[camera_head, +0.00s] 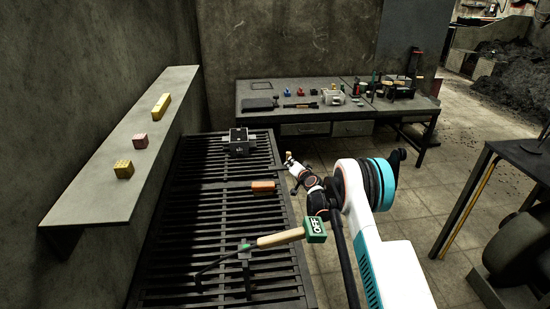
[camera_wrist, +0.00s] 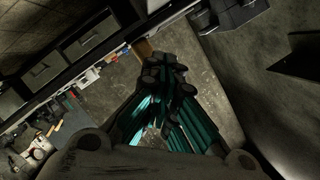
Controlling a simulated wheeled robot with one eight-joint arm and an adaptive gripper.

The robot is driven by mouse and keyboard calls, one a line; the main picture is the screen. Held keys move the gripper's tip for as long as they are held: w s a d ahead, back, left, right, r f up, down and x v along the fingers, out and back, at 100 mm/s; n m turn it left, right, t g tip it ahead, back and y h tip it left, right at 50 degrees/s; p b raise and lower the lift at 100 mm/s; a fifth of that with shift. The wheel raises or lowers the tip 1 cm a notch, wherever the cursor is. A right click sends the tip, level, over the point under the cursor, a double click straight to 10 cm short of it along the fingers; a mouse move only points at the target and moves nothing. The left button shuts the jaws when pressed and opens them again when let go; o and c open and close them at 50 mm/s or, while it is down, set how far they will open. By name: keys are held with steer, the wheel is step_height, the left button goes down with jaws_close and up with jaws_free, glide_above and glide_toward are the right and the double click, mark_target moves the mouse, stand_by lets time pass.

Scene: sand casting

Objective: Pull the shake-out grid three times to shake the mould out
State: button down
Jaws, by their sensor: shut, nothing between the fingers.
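The shake-out grid (camera_head: 190,215) is a dark slatted metal frame along the left wall. A dark box-like mould (camera_head: 238,141) sits on its far end. An orange block (camera_head: 263,187) lies on the grid near its right edge. My gripper (camera_head: 289,160) is to the right of the grid's far part, apart from the mould in the picture. In the wrist view my gripper (camera_wrist: 165,75) has its dark fingertips together, and I see nothing held. I cannot make out a separate pull handle on the grid.
A shelf (camera_head: 95,190) with coloured blocks is at left. A tool table (camera_head: 275,112) stands behind. Floor (camera_head: 440,190) is open at right.

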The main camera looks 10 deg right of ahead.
steer(key=shift+w, duration=0.1)
steer(key=shift+s, duration=1.15)
steer(key=shift+w, duration=0.7)
steer(key=shift+s, duration=0.75)
steer(key=shift+w, duration=0.15)
stand_by(0.4)
